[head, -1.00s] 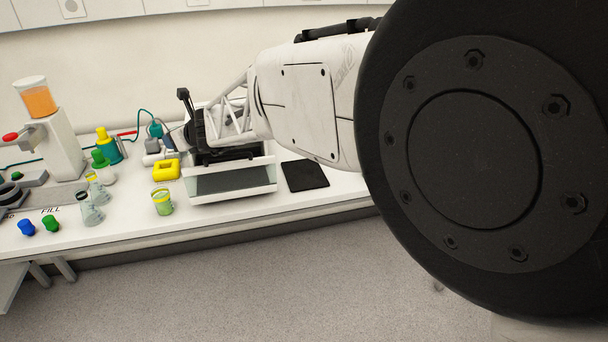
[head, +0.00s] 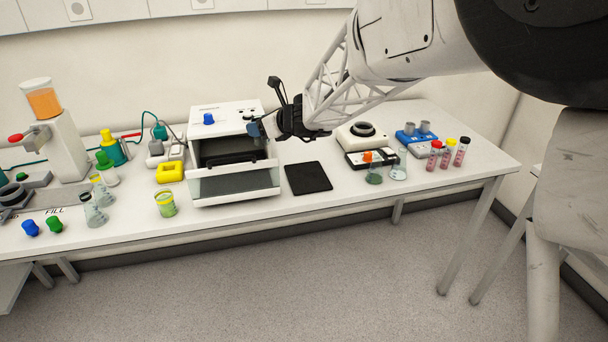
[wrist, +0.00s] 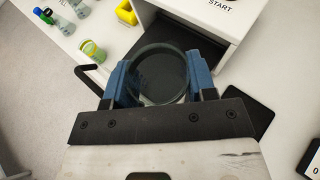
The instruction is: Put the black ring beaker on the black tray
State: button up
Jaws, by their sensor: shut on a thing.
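My gripper (head: 260,129) is in front of the upper right part of the white open-fronted machine, above the bench. In the wrist view, its blue fingertips (wrist: 162,84) are shut on the black ring beaker (wrist: 161,72), one on each side. The beaker is clear glass with a dark rim, seen from above. In the head view the beaker cannot be made out behind the gripper. The black tray (head: 308,178) lies flat and empty on the bench, right of the machine. It also shows right of the gripper in the wrist view (wrist: 246,112).
The white machine (head: 228,113) stands open, its front flap lowered and a blue cap (head: 208,118) on top. A yellow-green ringed beaker (head: 165,204) stands left of it.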

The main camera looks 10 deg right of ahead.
jog(key=s+d+f+n+g+y, duration=0.2)
jog(key=s+d+f, duration=0.9)
jog(key=d+f, duration=0.1)
jog(key=shift+d+f+n+g, duration=0.3)
jog(key=shift+d+f+n, duration=0.1)
jog(key=shift+d, duration=0.3)
jog(key=w, duration=0.5)
jog(key=w+f, duration=0.1)
jog(key=w, duration=0.4)
jog(key=w+d, duration=0.1)
jog(key=w, duration=0.4)
jog(key=shift+f, duration=0.2)
jog(key=shift+w, duration=0.1)
jog(key=shift+w, duration=0.2)
jog(key=shift+w+f, duration=0.15)
jog(key=shift+w, duration=0.1)
jog(key=shift+f, duration=1.65)
